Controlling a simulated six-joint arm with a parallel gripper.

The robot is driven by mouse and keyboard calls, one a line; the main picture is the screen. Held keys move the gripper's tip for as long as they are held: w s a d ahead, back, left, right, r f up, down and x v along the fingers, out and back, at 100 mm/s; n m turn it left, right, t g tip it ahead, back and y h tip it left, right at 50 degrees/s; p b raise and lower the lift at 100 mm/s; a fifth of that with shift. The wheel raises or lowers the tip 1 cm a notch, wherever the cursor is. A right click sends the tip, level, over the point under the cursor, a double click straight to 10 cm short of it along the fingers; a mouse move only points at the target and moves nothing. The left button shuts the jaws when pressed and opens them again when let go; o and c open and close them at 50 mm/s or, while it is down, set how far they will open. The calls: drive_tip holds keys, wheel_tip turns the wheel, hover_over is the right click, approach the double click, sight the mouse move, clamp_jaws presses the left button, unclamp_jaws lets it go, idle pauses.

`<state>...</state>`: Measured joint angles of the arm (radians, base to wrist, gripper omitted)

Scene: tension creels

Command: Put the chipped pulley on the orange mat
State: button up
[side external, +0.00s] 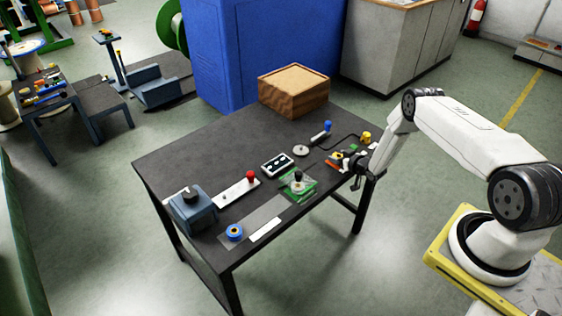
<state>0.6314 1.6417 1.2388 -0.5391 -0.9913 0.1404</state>
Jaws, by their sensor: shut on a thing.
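My gripper (350,160) is at the right part of the dark table, low over its top. It is shut on a small yellow-orange thing (337,156); its shape is too small and too covered to tell whether it is the chipped pulley. A patch of orange (334,164) shows on the table beside and below the jaws, and looks like part of the orange mat, mostly hidden by the gripper. A flat grey disc (300,150) lies to the left of the gripper. No chip can be made out on anything at this size.
The dark table (200,150) also holds a green mat (306,193) with a black-knobbed part, a black tray (277,164), a red-knobbed lever (250,176), a blue-grey box (190,212) and a blue ring (234,232). A wooden box (293,90) stands at the back.

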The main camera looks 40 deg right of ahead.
drive_tip(key=shift+f, duration=0.15)
drive_tip(key=o, duration=1.3)
drive_tip(key=shift+c, duration=0.2)
drive_tip(key=shift+s+r, duration=0.1)
drive_tip(key=shift+r, duration=0.1)
drive_tip(key=v, duration=1.1)
drive_tip(key=shift+s, duration=0.4)
drive_tip(key=shift+r, duration=0.15)
drive_tip(key=shift+w+a, duration=0.1)
